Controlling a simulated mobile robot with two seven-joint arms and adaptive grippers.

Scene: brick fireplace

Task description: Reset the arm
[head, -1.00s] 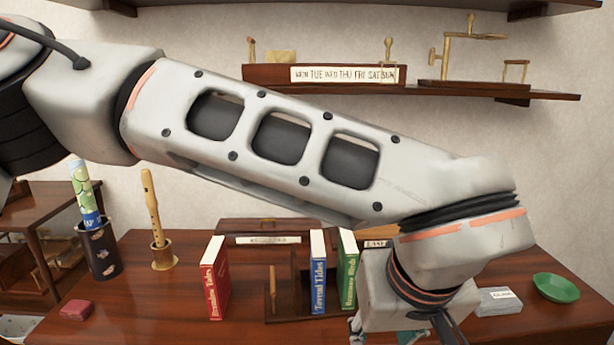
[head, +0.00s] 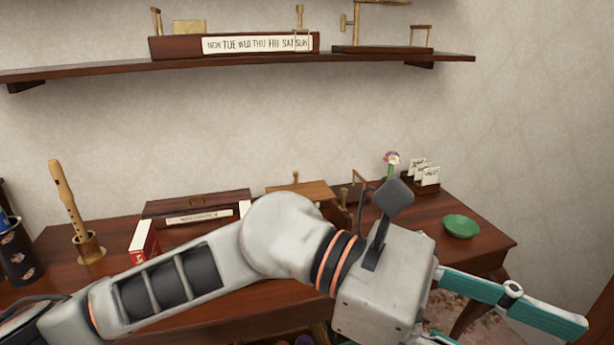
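My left arm comes in from the lower left and reaches across the front of the desk (head: 100,262). Its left gripper (head: 515,334) has teal fingers and points to the lower right, beyond the desk's right part. The upper finger shows fully and the lower one is mostly cut off by the bottom edge. The fingers look spread, with nothing seen between them. My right gripper is out of view.
A recorder on a stand (head: 70,207), a red book (head: 143,243), a wooden box (head: 197,206), a card holder (head: 425,176) and a green bowl (head: 461,226) stand on the desk. A wall shelf (head: 240,65) holds a weekday strip (head: 255,44).

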